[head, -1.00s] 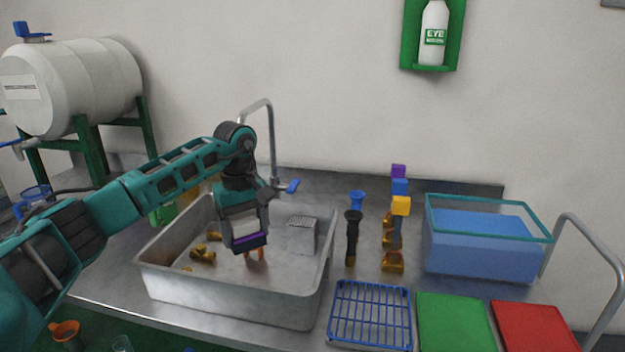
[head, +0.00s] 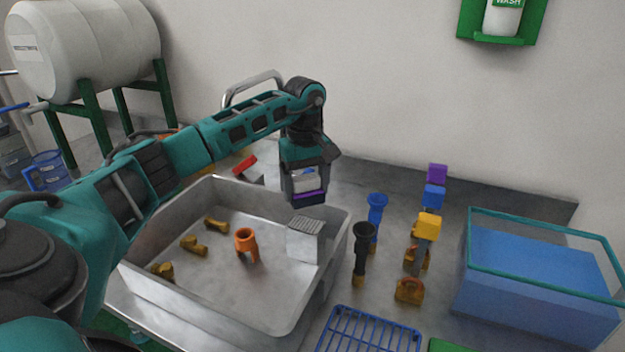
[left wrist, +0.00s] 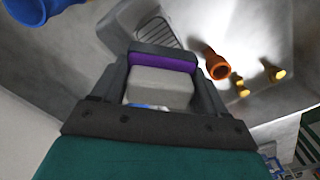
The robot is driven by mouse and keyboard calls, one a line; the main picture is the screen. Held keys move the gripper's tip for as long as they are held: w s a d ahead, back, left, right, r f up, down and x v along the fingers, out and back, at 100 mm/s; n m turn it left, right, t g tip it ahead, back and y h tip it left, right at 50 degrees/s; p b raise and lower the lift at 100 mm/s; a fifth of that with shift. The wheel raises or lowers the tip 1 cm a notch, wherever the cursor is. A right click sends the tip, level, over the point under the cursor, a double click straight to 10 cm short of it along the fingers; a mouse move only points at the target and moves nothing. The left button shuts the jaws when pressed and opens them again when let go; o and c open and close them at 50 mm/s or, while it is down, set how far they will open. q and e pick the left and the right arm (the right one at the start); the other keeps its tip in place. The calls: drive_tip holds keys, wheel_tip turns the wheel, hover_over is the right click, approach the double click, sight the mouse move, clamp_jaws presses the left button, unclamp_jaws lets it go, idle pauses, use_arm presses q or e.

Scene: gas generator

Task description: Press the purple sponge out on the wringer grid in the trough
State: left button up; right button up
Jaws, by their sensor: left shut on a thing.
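My left gripper (head: 308,199) is shut on the purple sponge (head: 305,183), a pale grey block with a purple layer at its fingertip end. The sponge also shows between the fingers in the left wrist view (left wrist: 160,88). The wringer grid (head: 306,222) is the ribbed top of a grey block at the right side of the steel trough (head: 215,312). The gripper hangs above and behind the grid, apparently apart from it. In the left wrist view the grid (left wrist: 160,32) lies just beyond the fingertips, partly hidden. My right gripper is not in view.
A blue water tank (head: 540,290) is farther right.

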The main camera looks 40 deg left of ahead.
sight(306, 224)
use_arm(q)
drive_tip(key=shift+s+f, duration=0.15)
drive_tip(key=shift+f, duration=0.45)
wheel_tip(306, 224, down, 4)
drive_tip(key=shift+b, duration=0.85)
drive_tip(key=shift+f+b, duration=0.3)
drive_tip(key=shift+f, duration=0.05)
drive_tip(key=shift+f, duration=0.5)
idle(0.7)
